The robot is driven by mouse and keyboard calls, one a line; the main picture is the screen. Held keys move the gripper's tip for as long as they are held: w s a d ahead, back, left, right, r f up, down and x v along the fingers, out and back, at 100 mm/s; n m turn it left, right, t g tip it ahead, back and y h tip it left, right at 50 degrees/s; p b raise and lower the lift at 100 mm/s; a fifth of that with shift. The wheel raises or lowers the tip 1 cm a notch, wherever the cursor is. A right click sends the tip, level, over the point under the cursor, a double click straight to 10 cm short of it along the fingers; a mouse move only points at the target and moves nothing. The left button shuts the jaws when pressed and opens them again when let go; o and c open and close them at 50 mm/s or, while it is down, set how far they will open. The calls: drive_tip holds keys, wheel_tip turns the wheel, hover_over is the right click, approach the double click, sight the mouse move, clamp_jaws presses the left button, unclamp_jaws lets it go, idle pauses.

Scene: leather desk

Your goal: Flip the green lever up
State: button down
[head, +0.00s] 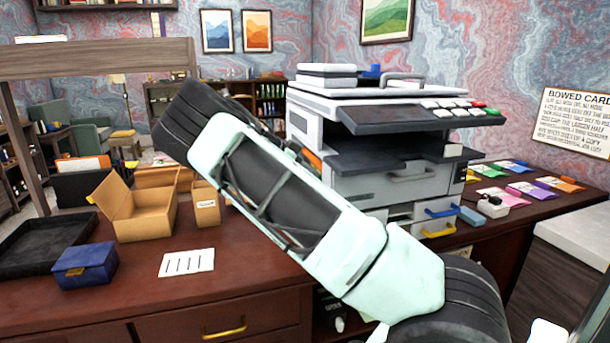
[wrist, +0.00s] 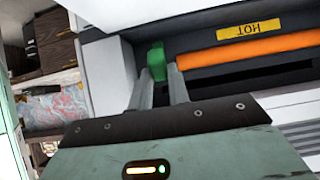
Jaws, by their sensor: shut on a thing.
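The green lever (wrist: 156,62) shows in the wrist view at the left side of the printer's opening, beside an orange roller (wrist: 250,47). My gripper (wrist: 160,82) is at the lever, and its two grey fingers are shut on it. The lever's upper part shows above the fingertips; its lower part is hidden between them. In the head view my arm reaches across to the left side of the grey and white printer (head: 390,185). The lever and my gripper are hidden there behind my arm.
A yellow label (wrist: 248,30) sits above the roller. On the desk are an open cardboard box (head: 140,212), a blue box (head: 86,266), a black tray (head: 35,245) and a white card (head: 187,263). Coloured packets (head: 530,189) lie right of the printer. The desk's front middle is clear.

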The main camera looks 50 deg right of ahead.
drive_tip(key=shift+s+d+r+t+y+p, duration=0.3)
drive_tip(key=shift+d+r+t+y, duration=0.2)
drive_tip(key=shift+y, duration=0.3)
drive_tip(key=c, duration=1.3)
unclamp_jaws()
drive_tip(key=v, duration=1.7)
drive_tip(key=shift+w+r, duration=0.15)
drive_tip(key=shift+r, duration=0.05)
